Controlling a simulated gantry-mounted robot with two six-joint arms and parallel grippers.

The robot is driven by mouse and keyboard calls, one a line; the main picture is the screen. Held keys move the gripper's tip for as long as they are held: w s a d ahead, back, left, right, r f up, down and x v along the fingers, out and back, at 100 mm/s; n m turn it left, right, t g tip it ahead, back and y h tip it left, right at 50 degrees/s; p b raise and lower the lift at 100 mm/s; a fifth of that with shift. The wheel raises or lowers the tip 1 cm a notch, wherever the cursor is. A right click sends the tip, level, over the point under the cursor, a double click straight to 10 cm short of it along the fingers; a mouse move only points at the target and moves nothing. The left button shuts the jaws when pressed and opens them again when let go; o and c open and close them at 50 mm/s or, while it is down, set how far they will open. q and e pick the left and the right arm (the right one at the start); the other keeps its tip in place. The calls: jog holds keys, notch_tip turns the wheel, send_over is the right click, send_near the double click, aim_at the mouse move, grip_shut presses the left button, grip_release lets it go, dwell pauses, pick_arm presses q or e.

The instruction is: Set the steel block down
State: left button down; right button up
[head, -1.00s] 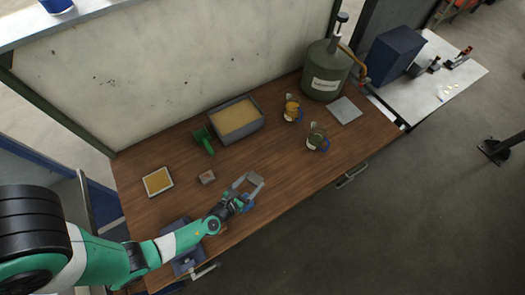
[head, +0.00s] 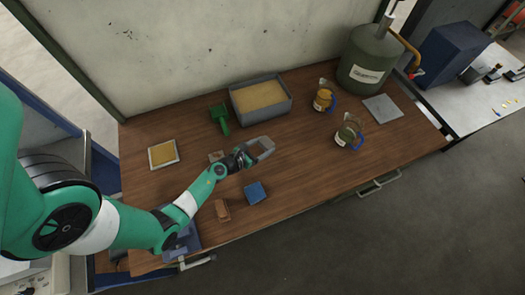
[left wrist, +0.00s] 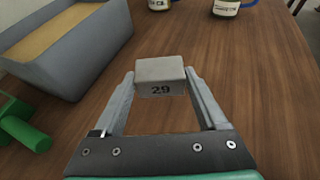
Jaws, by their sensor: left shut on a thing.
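The steel block (left wrist: 160,77) is a grey block marked 29, between the two fingertips of my left gripper (left wrist: 157,85) in the left wrist view. The gripper is shut on it. In the head view my left gripper (head: 262,149) is over the middle of the wooden workbench (head: 310,180), in front of the sand-filled grey bin. The block is small there between the fingers. The gap between the block and the bench top is hard to judge. My right gripper is in neither current view.
The grey bin (head: 285,104) and green scoop (head: 220,118) stand behind. A small block (head: 216,156) lies beside my left wrist; a blue block (head: 255,192) and a brown block (head: 222,210) lie in front. Two mugs (head: 324,97) (head: 348,132) stand right. Bare wood lies between.

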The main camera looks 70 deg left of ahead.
aim_at(263, 148)
pick_arm(q)
jog(key=f+b, duration=0.2)
jog(key=f, duration=0.1)
jog(key=shift+w+a+f+b, duration=0.1)
jog(key=shift+w+a+b, duration=0.05)
jog(key=shift+a+b, duration=0.25)
jog(key=shift+f, duration=0.4)
jog(key=shift+r, duration=0.2)
jog(key=shift+f, duration=0.15)
grip_release()
jog(key=shift+d, duration=0.1)
